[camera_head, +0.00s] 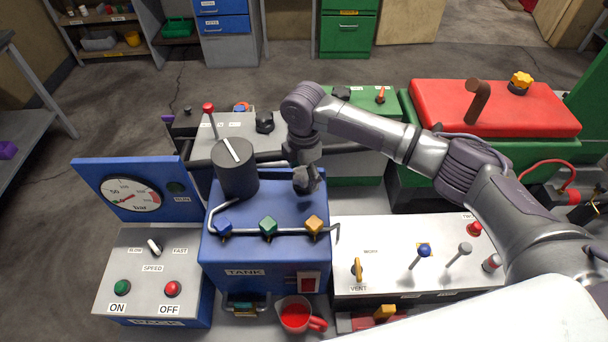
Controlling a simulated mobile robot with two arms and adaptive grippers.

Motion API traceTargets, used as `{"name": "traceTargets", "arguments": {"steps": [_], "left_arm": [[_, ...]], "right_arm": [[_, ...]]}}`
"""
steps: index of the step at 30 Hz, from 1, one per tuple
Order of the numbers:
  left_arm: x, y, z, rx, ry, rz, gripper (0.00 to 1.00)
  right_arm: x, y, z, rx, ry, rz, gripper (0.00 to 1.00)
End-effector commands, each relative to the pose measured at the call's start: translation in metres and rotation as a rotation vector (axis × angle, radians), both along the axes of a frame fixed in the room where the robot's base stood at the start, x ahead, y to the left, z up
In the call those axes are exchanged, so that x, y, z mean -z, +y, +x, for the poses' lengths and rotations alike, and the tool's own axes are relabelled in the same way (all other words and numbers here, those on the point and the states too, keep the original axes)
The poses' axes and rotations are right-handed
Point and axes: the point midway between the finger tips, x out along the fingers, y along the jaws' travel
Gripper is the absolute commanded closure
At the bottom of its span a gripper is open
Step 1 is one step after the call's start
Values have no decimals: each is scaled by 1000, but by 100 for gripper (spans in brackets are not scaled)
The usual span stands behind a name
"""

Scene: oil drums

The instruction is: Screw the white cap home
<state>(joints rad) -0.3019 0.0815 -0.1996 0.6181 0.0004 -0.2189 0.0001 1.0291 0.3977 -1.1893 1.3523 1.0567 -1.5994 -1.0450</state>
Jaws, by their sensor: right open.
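I cannot make out a white cap in the head view; the arm and gripper hide part of the blue tank's top. The blue tank (250,252), labelled TANK, stands in the middle. A dark upright cylinder (236,174) stands on its left part, with a white bar lying across its top. My right gripper (307,184) points down over the right part of the tank top, to the right of the cylinder. It is open, and I see nothing held in it. Its fingertips are small and dark here, and whether they touch anything is unclear. My left gripper is out of view.
Blue, green and orange valve knobs (268,226) sit on a pipe along the tank's front. A pressure gauge (130,194) stands left. A panel with levers (405,258) is right. A red-lidded green box (492,108) stands behind right. A red jug (296,316) is in front.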

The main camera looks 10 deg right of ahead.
Motion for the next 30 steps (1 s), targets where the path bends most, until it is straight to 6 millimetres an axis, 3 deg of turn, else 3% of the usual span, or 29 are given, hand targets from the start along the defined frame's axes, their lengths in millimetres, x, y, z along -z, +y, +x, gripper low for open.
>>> {"name": "traceTargets", "arguments": {"steps": [9,15,21,30], "left_arm": [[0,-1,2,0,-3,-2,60],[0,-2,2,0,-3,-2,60],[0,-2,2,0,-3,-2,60],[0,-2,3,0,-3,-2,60]], "right_arm": [[-67,0,2,-1,-3,0,20],[-98,0,1,0,0,-1,20],[-109,0,1,0,3,0,20],[-109,0,1,3,2,-1,19]]}}
